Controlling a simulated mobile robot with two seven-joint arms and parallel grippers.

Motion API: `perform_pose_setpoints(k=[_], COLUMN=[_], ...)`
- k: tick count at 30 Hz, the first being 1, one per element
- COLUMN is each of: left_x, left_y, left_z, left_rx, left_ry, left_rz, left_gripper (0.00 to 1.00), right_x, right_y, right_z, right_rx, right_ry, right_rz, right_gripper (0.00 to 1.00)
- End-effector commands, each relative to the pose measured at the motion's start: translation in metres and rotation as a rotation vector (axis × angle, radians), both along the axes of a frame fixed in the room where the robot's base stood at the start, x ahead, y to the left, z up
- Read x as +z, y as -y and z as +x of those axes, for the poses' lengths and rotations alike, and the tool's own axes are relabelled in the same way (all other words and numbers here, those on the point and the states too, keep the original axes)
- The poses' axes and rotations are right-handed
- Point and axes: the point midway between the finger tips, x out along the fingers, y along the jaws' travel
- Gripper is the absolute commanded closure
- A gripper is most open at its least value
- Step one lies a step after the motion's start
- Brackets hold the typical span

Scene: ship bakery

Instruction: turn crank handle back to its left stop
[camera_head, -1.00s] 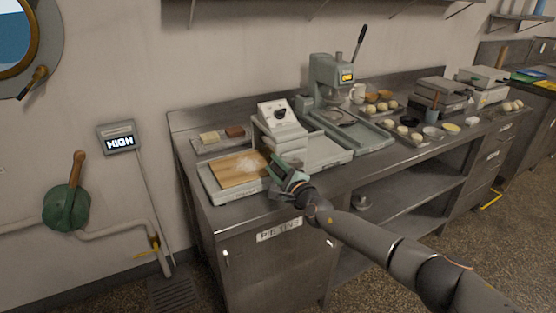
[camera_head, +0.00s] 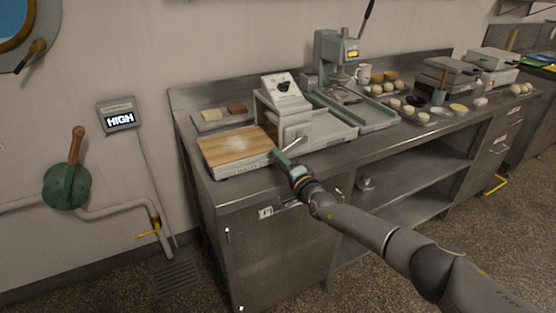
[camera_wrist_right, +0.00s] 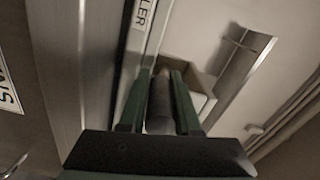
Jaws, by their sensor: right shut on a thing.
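The grey roller machine (camera_head: 268,122) stands on the steel counter, with a dial on its sloped top. A thin crank arm (camera_head: 295,142) shows at its front. My right gripper (camera_head: 281,157) is at the front of the machine, by the counter's front edge. In the right wrist view a round grey crank handle (camera_wrist_right: 160,103) lies between the two green fingers, and my right gripper (camera_wrist_right: 159,90) is shut on it. The far end of the handle and its joint to the crank are hard to make out. My left gripper is not in view.
A floured wooden board (camera_head: 228,148) lies left of the machine. A tray with butter (camera_head: 211,115) is behind it. A press (camera_head: 330,55) and pans of dough balls (camera_head: 408,113) stand to the right. A green pump with a wooden handle (camera_head: 75,147) is on the wall.

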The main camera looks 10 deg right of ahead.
Motion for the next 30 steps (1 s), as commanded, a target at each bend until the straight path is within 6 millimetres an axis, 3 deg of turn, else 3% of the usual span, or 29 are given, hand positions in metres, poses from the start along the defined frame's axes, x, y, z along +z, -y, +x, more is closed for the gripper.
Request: perform_pose_setpoints(k=[3,20,21,27,30], left_x=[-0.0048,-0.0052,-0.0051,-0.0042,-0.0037], left_y=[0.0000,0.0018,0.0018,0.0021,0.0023], left_z=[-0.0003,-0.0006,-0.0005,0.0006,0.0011], left_rx=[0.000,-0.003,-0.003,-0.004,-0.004], left_ry=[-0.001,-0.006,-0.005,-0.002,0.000], left_rz=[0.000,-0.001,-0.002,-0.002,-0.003], left_gripper=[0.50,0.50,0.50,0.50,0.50], right_x=[-0.0104,-0.0108,-0.0107,-0.0092,-0.0082], right_y=[0.0059,0.0111,0.0113,0.0102,0.0087], right_z=[0.0001,0.0016,0.0017,0.0018,0.0017], right_rx=[-0.006,-0.013,-0.014,-0.012,-0.010], right_ry=[-0.014,-0.015,-0.015,-0.011,-0.010], right_rz=[0.001,0.004,0.004,0.003,0.004], right_gripper=[1.00,1.00,0.65,0.43,0.41])
